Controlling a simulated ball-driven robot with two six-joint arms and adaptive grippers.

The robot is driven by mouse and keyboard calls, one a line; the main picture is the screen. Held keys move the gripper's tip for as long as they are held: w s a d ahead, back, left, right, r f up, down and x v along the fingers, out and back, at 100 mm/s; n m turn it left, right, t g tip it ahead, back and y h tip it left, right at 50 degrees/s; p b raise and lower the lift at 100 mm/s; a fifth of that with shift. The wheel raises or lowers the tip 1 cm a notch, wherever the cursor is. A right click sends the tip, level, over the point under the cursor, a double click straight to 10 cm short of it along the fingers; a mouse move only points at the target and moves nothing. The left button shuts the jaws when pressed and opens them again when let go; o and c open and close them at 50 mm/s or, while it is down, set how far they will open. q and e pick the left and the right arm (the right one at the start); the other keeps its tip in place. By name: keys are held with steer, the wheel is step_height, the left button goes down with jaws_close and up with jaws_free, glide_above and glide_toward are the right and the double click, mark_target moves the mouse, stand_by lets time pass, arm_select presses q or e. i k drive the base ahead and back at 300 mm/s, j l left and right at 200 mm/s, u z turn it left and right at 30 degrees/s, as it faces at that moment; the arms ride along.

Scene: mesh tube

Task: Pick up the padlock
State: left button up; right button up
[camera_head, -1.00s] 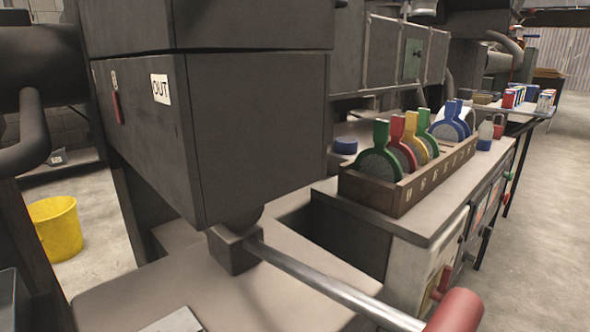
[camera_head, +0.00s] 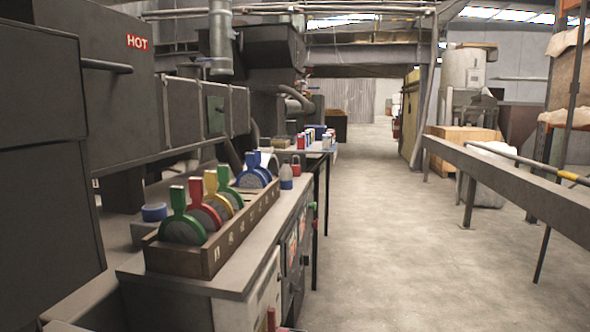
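A small red object (camera_head: 296,164) that looks like the padlock stands near the far end of the bench top, just behind a small bottle. It is small in the view, so its details are hard to make out. Neither of my grippers is in the head view.
A wooden rack (camera_head: 213,254) of coloured round paddles stands on the bench (camera_head: 240,278). A grey and blue bottle (camera_head: 286,177) and a blue round tin (camera_head: 154,212) are nearby. Dark machinery fills the left. The concrete aisle (camera_head: 375,240) is open, bounded by a grey rail (camera_head: 500,170) at right.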

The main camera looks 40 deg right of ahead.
mark_target(296, 168)
steer(key=i+l, duration=0.15)
steer(key=l, duration=0.15)
steer(key=i+l+u, duration=0.15)
steer(key=l, duration=0.2)
steer(key=i+l, duration=0.1)
steer(key=l, duration=0.2)
steer(key=i+l+u, duration=0.1)
steer(key=l, duration=0.25)
steer(key=i+l, duration=0.15)
steer(key=l, duration=0.15)
steer(key=u, duration=0.05)
